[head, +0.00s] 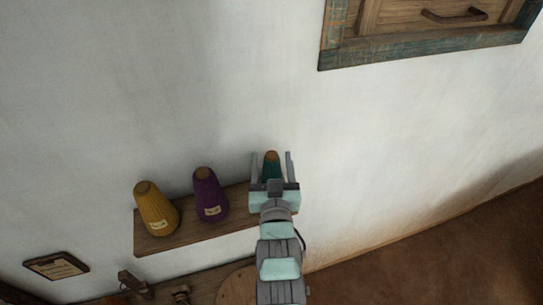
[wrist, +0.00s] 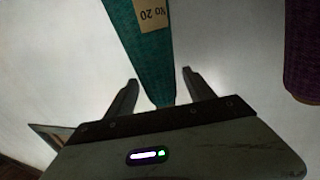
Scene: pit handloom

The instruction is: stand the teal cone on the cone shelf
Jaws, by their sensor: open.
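The teal cone (head: 271,164) shows its brown tip and upper part at the right end of the wooden cone shelf (head: 185,240) in the head view. My gripper hides its base there, so I cannot see whether it touches the shelf. My gripper (head: 271,155) is open, with one finger on each side of the cone. In the wrist view the teal cone (wrist: 143,45), with a paper label, runs between the spread fingertips of my gripper (wrist: 160,77). Gaps show between cone and fingers.
A yellow cone (head: 156,212) and a purple cone (head: 208,197) stand left on the shelf. The purple cone (wrist: 302,55) also edges the wrist view. A wooden cabinet (head: 420,45) hangs upper right, a framed plaque (head: 56,265) lower left. Bare wall lies right of the shelf.

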